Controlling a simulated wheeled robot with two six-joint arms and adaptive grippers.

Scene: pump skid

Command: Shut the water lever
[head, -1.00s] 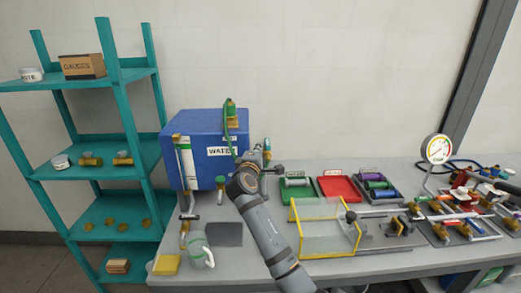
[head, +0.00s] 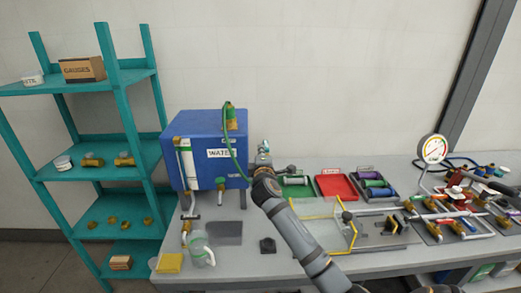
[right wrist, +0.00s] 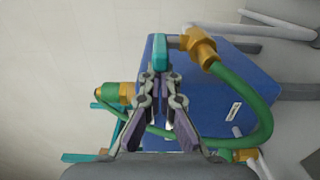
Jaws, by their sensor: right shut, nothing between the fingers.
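A blue tank (head: 175,130) labelled WATER stands at the back left of the bench, with a green hose (head: 228,150) looping over its front. In the right wrist view the tank (right wrist: 225,85) lies beyond my fingers. A teal lever handle (right wrist: 160,52) sits just past the fingertips, joined by a grey arm to a brass valve (right wrist: 201,47). My right gripper (right wrist: 161,76) is shut and empty, its tips close to the handle; I cannot tell if they touch. In the head view the right gripper (head: 263,150) is at the tank's right side and hides the lever. My left gripper is out of view.
A clear mug (head: 200,250) and a yellow sponge (head: 169,263) are at the front left. A yellow-framed guard (head: 352,236), a red tray (head: 337,187) and a gauge (head: 433,149) stand to the right. A teal shelf (head: 103,110) is at far left.

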